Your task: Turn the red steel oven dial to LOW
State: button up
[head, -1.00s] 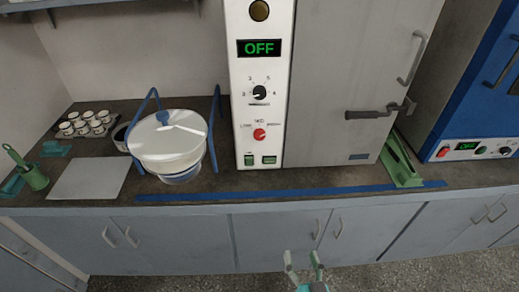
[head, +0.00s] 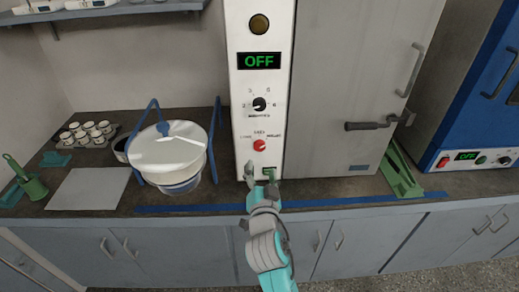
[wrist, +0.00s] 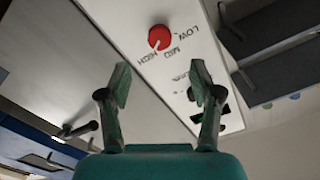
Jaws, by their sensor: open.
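The red dial (head: 259,145) is on the white control panel of the grey oven, below a black numbered knob (head: 259,104). In the wrist view the dial (wrist: 159,38) shows with LOW, MED and HIGH printed around it. Its small white mark lies on the MED–HIGH side; I cannot tell exactly which label it meets. My gripper (head: 260,171) is open and empty, just below the dial in the head view. In the wrist view its two fingers (wrist: 160,76) are spread apart, with the dial beyond their tips. They do not appear to touch it.
The oven display (head: 259,61) reads OFF. The oven door handle (head: 369,126) juts out to the right.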

aim_at(260, 148)
jog(key=w, duration=1)
jog(key=shift+a, duration=0.2)
jog(key=c, duration=1.1)
jog(key=shift+c, duration=0.2)
